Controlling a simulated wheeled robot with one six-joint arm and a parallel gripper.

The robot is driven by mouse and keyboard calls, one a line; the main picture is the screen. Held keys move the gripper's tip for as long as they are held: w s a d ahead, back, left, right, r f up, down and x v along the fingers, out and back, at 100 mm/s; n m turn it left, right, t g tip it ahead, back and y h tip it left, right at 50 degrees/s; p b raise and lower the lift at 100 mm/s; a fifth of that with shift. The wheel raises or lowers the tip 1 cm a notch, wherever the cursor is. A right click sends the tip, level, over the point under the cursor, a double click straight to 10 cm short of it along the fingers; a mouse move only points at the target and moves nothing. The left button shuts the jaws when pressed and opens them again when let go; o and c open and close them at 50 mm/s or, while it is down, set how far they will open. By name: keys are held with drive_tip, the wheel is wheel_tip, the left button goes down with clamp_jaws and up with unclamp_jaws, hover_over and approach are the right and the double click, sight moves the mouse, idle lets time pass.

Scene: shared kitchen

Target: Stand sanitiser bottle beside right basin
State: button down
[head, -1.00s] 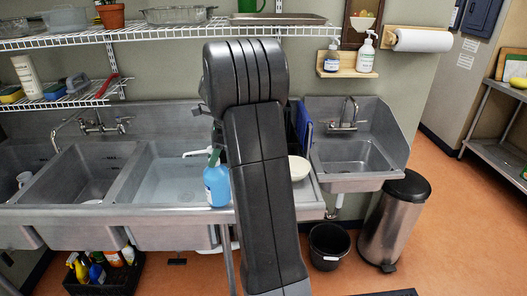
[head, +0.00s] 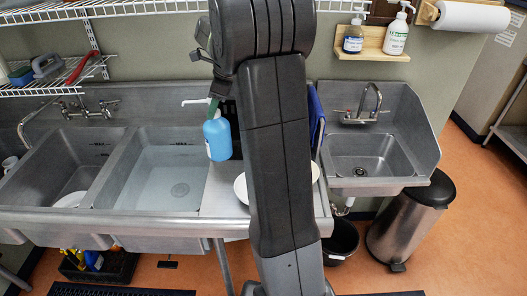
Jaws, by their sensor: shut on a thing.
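The sanitiser bottle (head: 217,138) is blue with a white pump head and hangs upright. My gripper (head: 214,108) is shut on it near its neck and is partly hidden behind my arm. The bottle shows over the back part of the steel drainboard (head: 221,190), just right of the right basin (head: 175,180) of the long sink. It looks raised, but I cannot tell the gap below it. A separate small hand basin (head: 368,158) with a tap is further right.
A white bowl or plate (head: 241,188) on the drainboard is partly hidden by my arm. A wall shelf (head: 372,48) holds two pump bottles. A steel bin (head: 408,220) and a black bucket (head: 342,240) stand below. The drainboard's front left part is clear.

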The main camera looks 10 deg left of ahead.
sight(223, 119)
drive_tip(key=shift+w+f, duration=0.15)
drive_tip(key=shift+f, duration=0.2)
drive_tip(key=shift+f+p, duration=0.85)
drive_tip(key=shift+f, duration=3.7)
drive_tip(key=c, duration=1)
unclamp_jaws()
drive_tip(key=shift+f, duration=0.1)
drive_tip(key=shift+c, duration=0.2)
drive_tip(key=shift+b+v, duration=0.75)
drive_tip(key=shift+v, duration=3.1)
